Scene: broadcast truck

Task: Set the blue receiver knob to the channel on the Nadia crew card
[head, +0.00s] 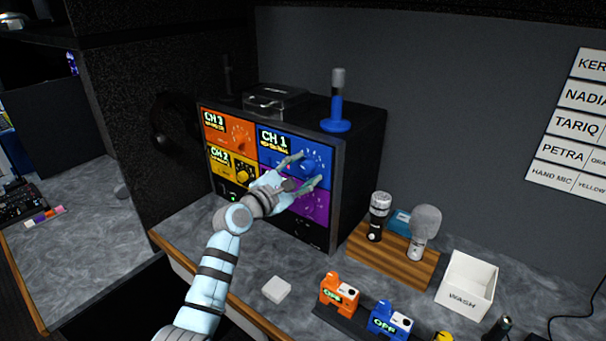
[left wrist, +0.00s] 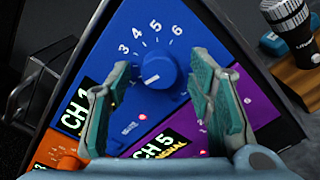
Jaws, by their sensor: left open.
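The blue receiver panel (head: 271,152) sits at the upper right of the rack's front, and its display reads CH 1. Its blue round knob (left wrist: 160,72) shows clearly in the left wrist view, with numbers 3 to 6 readable around it. My left gripper (head: 307,170) is open in front of the panel. In the left wrist view its fingers stand on either side of the knob, with visible gaps. The Nadia crew card (head: 585,97) is on the wall at the right, and its channel is cut off by the picture edge. My right gripper is not in view.
Orange (head: 229,131), yellow (head: 222,165) and purple (left wrist: 210,120) receiver panels adjoin the blue one. A blue antenna (head: 336,114) stands on the rack. Microphones on a wooden stand (head: 395,257), a white WASH box (head: 467,284) and coloured packs (head: 340,294) occupy the counter at right.

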